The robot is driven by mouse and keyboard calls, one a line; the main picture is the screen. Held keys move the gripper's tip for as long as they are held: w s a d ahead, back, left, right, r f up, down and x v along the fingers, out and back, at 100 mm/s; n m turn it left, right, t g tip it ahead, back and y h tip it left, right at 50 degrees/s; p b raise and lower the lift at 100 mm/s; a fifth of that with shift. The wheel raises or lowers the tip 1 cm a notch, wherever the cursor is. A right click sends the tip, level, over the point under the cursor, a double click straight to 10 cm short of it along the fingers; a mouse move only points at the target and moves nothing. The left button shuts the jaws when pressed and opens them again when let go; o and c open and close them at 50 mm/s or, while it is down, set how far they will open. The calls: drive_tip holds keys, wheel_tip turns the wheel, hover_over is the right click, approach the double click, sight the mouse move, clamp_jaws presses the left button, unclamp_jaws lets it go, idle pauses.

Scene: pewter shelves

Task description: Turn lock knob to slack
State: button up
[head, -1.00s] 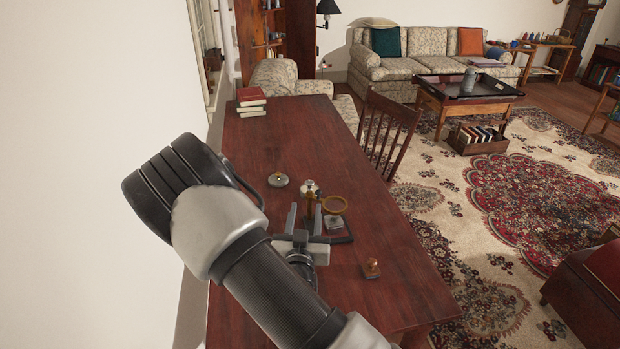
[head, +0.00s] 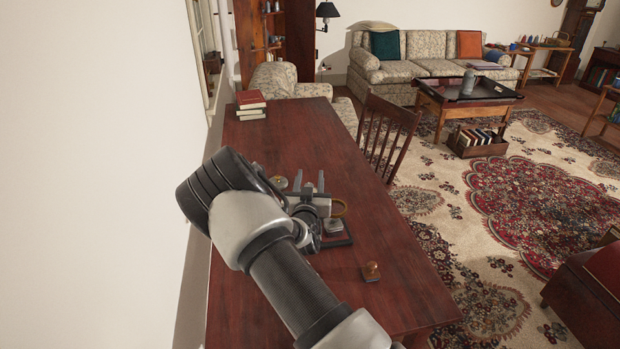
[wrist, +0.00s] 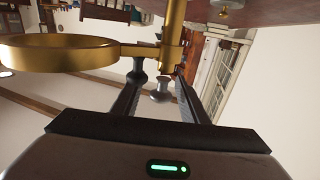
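A brass magnifier stand shows large in the wrist view, with a ring (wrist: 60,54) at left and an upright post (wrist: 174,35). A small grey knob (wrist: 160,88), apparently the lock knob, shows by the post, between my fingers' lines. A second dark knob-like part (wrist: 137,74) is just left of it. My gripper (wrist: 158,88) is open, its fingers apart; contact with the knob cannot be told.
The stand's dark base (head: 338,241) rests on the wooden desk (head: 330,140) with a grey block (head: 333,227) on it. A wooden stamp (head: 371,271) is nearer the front edge. Stacked books (head: 251,104) lie at the far left. A chair (head: 390,130) is at right.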

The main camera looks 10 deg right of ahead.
drive_tip(key=shift+w, duration=0.25)
clamp_jaws()
